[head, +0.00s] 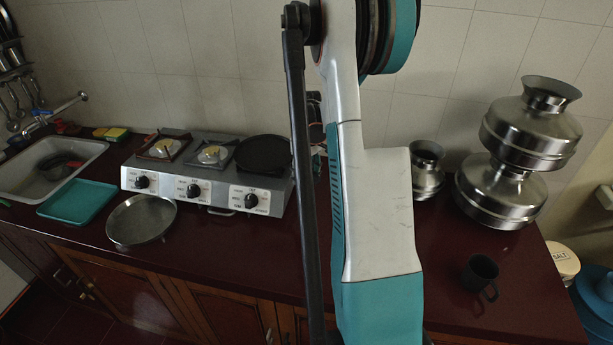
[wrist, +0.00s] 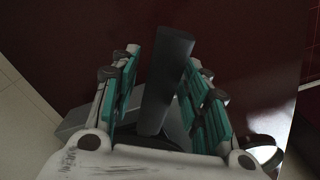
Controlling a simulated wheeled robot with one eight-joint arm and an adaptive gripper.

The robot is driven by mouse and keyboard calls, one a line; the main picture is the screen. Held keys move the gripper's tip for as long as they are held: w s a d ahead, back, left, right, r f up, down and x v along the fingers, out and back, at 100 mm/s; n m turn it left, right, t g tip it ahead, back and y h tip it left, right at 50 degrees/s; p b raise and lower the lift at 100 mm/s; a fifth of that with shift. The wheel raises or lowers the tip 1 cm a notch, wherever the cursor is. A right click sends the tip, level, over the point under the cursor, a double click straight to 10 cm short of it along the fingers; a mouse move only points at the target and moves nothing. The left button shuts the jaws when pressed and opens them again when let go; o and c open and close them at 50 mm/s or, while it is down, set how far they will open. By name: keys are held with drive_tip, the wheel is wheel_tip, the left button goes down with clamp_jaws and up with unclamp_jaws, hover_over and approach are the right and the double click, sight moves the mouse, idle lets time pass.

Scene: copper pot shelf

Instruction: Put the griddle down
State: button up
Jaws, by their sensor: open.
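My gripper (wrist: 158,62) shows in the wrist view with its two teal-padded fingers apart. A dark grey bar (wrist: 165,85), which looks like the griddle's handle, stands between the fingers, with a gap visible on at least part of each side. Grey surfaces show behind the fingers near the palm, but most of that part is hidden. In the head view my arm hides the gripper and the middle of the counter. A round black flat pan (head: 262,154) sits on the stove's right burner; I cannot tell whether it is the griddle.
The stove (head: 210,190) stands against the tiled wall. A round metal tray (head: 141,220), teal tray (head: 78,202) and sink (head: 45,165) are at left. Stacked metal pots (head: 500,190), a smaller pot (head: 427,170) and black mug (head: 480,273) are at right. The right front counter has bare room.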

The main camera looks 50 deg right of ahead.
wheel_tip(320, 180, up, 12)
drive_tip(key=p, duration=0.2)
